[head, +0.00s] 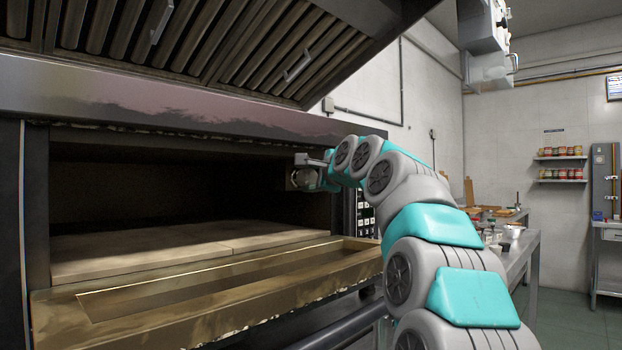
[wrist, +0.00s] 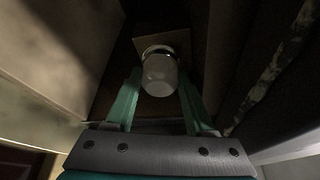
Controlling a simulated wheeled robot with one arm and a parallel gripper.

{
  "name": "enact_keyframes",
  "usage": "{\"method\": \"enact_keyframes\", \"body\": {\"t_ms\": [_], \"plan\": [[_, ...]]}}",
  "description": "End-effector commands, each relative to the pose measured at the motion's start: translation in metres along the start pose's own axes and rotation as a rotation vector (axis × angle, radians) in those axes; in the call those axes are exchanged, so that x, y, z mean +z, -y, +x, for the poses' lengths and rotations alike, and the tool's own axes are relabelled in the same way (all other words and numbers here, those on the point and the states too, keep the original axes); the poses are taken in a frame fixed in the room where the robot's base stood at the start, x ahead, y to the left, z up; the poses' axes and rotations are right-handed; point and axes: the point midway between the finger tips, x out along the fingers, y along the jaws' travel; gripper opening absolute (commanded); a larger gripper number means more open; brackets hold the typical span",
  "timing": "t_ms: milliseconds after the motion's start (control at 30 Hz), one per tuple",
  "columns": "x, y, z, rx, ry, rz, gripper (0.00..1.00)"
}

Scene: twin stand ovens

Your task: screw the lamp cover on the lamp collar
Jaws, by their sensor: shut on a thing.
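The lamp cover (wrist: 160,78) is a pale, clear glass cup in the middle of the wrist view. My gripper (wrist: 160,74) has its two teal fingers on either side of the cover and is shut on it. The lamp collar (wrist: 158,50) shows as a pale ring at the far end of the cover, in front of a square plate (wrist: 180,37). The cover is lined up with the collar and appears to meet it; whether the threads are engaged is hidden. In the head view my gripper (head: 318,172) is at the right inner side of the oven mouth, small and dark.
The oven chamber (head: 150,195) is dark and open, with a pale stone floor (head: 150,252). A worn brass-coloured front ledge (head: 230,290) runs below the opening. A slatted hood (head: 200,40) hangs above. A work table (head: 520,255) stands to the right.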

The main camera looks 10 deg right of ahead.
Motion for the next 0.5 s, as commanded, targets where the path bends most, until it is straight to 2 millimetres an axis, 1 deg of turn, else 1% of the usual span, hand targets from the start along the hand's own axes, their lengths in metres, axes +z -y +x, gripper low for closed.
{"method": "enact_keyframes", "body": {"t_ms": [33, 233, 267, 500], "plan": [[-0.0013, -0.0060, 0.0022, 0.013, -0.001, 0.001, 0.06], [-0.0016, -0.0074, 0.0029, 0.015, -0.001, 0.000, 0.06], [-0.0016, -0.0074, 0.0029, 0.015, -0.001, 0.000, 0.56], [-0.0014, -0.0056, 0.0024, 0.011, -0.001, -0.001, 0.83]]}}
